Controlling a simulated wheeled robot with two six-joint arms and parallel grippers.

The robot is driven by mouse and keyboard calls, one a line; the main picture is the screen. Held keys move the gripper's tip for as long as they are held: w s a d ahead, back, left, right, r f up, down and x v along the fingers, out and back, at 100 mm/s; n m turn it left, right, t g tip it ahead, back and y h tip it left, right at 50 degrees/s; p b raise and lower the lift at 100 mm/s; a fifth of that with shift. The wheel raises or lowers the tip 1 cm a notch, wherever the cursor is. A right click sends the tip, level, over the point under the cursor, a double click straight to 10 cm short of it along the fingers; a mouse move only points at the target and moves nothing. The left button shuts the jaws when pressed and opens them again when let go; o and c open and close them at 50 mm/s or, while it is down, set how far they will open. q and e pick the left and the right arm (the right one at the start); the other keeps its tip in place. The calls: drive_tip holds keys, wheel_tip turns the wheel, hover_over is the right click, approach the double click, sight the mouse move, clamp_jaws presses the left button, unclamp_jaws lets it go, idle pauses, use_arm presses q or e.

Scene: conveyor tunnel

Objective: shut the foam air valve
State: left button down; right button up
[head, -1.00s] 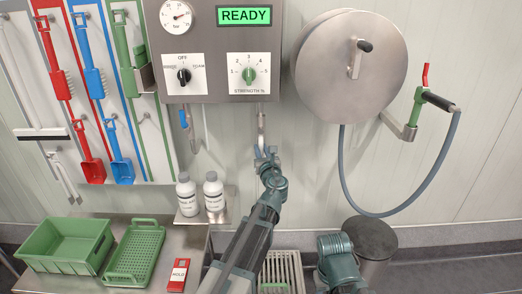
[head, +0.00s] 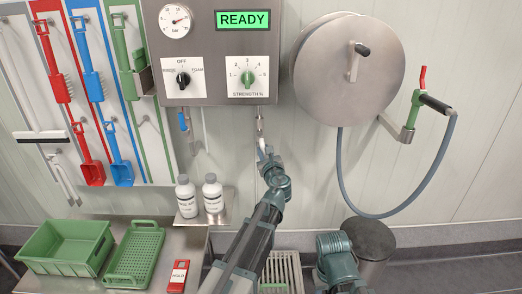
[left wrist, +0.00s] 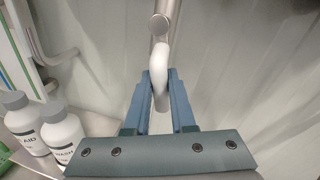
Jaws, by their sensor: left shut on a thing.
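A white lever handle (left wrist: 161,75), which I take for the foam air valve's, hangs on a steel pipe (left wrist: 163,22) in the left wrist view. In the head view the pipe (head: 259,118) comes down from the underside of the control box (head: 215,85). My left gripper (left wrist: 161,95) has its blue fingers on either side of the white handle and is shut on it. In the head view my left gripper (head: 265,153) is just below the pipe, and the handle's details are too small to make out. My right gripper is not in view.
A blue-handled valve (head: 184,121) hangs on another pipe to the left. Two white bottles (head: 213,193) stand on a small shelf below left. A hose reel (head: 347,70) is on the wall at right, its hose hanging in a loop. The wall between is clear.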

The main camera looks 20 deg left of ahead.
use_arm(q)
drive_tip(key=n, duration=0.1)
drive_tip(key=d+n+p, duration=0.1)
drive_tip(key=r+n+p, duration=0.1)
drive_tip(key=shift+w+d+r+h, duration=0.1)
drive_tip(key=shift+w+d+h, duration=0.15)
drive_tip(key=shift+d+h, duration=0.15)
drive_tip(key=shift+w+d+r+n+h+p, duration=0.1)
drive_tip(key=shift+d+r+n+h+p, duration=0.35)
drive_tip(key=shift+r+n+p, duration=0.85)
drive_tip(key=shift+w+d+r+n+h+p, duration=0.15)
drive_tip(key=shift+d+n+h+p, duration=0.5)
drive_tip(key=shift+n, duration=1.4)
drive_tip(key=shift+w+d+r+n+h+p, duration=0.1)
drive_tip(key=shift+r+n+h+p, duration=0.1)
drive_tip(key=shift+r+n+p, duration=0.95)
drive_tip(key=shift+f+n, duration=0.35)
drive_tip(key=shift+n, duration=0.25)
drive_tip(key=c, duration=0.8)
unclamp_jaws()
drive_tip(key=shift+o, duration=0.2)
